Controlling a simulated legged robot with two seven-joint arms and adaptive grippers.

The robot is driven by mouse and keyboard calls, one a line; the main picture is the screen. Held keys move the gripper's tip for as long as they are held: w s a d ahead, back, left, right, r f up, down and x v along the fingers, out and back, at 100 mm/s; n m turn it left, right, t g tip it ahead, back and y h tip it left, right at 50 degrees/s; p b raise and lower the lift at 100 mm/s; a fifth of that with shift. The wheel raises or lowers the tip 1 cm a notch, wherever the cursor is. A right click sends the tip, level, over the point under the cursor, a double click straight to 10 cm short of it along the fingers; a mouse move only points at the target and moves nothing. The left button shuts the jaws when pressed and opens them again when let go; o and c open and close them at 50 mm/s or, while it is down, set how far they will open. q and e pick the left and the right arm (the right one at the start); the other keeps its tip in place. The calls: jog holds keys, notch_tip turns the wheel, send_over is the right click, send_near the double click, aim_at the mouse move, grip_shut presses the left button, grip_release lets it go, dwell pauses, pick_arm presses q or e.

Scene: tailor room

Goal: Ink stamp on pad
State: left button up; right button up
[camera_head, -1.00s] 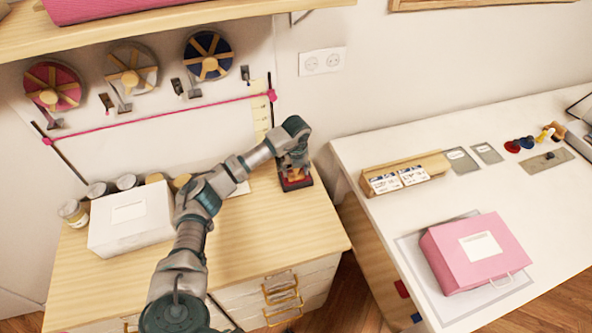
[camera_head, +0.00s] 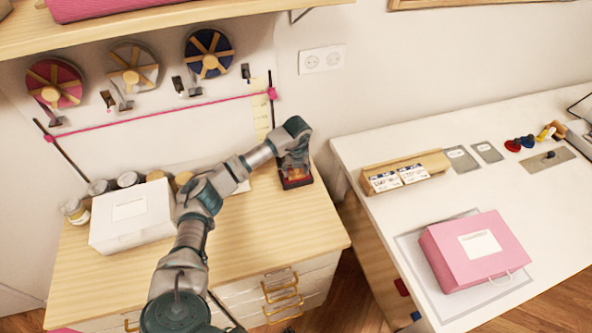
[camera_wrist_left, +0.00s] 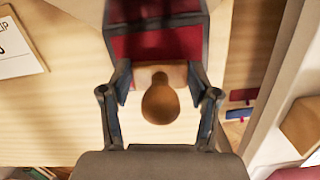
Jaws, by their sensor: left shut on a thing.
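My left gripper (camera_head: 294,172) is low over the right end of the wooden dresser top. In the left wrist view, its two fingers (camera_wrist_left: 160,88) are shut on the wooden stamp (camera_wrist_left: 160,103), which has a rounded handle and a block-shaped base. The red ink pad (camera_wrist_left: 142,46) in its dark case lies at the stamp base in that view. The case (camera_head: 307,181) also shows under the gripper in the head view. The stamp's underside is hidden, so I cannot tell whether it touches the pad. My right gripper is not in view.
A white box (camera_head: 130,222) and several jars stand on the dresser's left. A white table (camera_head: 360,152) to the right, across a gap, holds a pink case (camera_head: 478,270) and a wooden card holder (camera_head: 375,172). The front of the dresser top is clear.

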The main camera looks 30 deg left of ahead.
pick_arm(q)
jog(key=shift+w+r+p, duration=0.15)
jog(key=shift+r+p, duration=2.55)
jog(key=shift+r, duration=0.8)
jog(key=shift+a+f, duration=0.1)
